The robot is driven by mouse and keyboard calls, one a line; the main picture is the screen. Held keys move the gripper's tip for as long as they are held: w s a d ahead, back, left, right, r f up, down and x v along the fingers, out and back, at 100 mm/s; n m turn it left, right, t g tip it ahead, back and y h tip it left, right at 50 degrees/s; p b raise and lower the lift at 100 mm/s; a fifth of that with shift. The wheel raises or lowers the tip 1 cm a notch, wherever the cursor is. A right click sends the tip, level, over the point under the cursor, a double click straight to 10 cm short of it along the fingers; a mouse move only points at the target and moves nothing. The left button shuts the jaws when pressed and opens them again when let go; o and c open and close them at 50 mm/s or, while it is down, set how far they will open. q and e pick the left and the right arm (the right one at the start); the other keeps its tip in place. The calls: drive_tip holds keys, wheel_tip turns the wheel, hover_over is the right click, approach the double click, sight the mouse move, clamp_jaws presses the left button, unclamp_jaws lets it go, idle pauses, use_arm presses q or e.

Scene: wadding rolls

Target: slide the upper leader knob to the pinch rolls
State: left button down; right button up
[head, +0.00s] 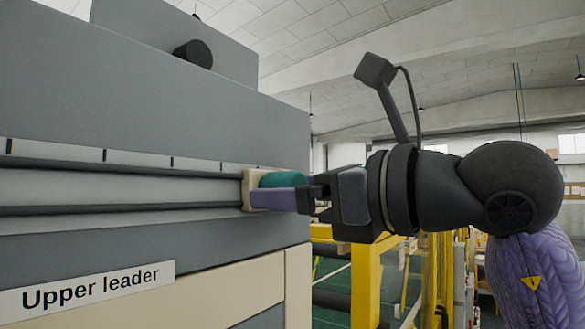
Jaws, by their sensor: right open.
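The upper leader knob (283,179) is teal and sits on a cream block (250,187) at the right end of a horizontal slot (130,187) in the grey machine face. A label (92,287) below reads "Upper leader". My right gripper (268,190) reaches in from the right and is open at the knob. One purple finger shows in front of and just below the knob; the other finger is hidden. I cannot tell whether the fingers touch the knob. My left gripper is not in view. I cannot make out the pinch rolls.
Tick marks (105,156) line the slot's upper edge. The slot is clear to the left of the block. A dark round part (193,53) sticks out high on the machine. A yellow frame (366,285) stands below my right arm, over a green floor.

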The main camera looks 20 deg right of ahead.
drive_tip(key=shift+w+a, duration=0.1)
drive_tip(key=shift+a, duration=0.05)
clamp_jaws()
idle(0.4)
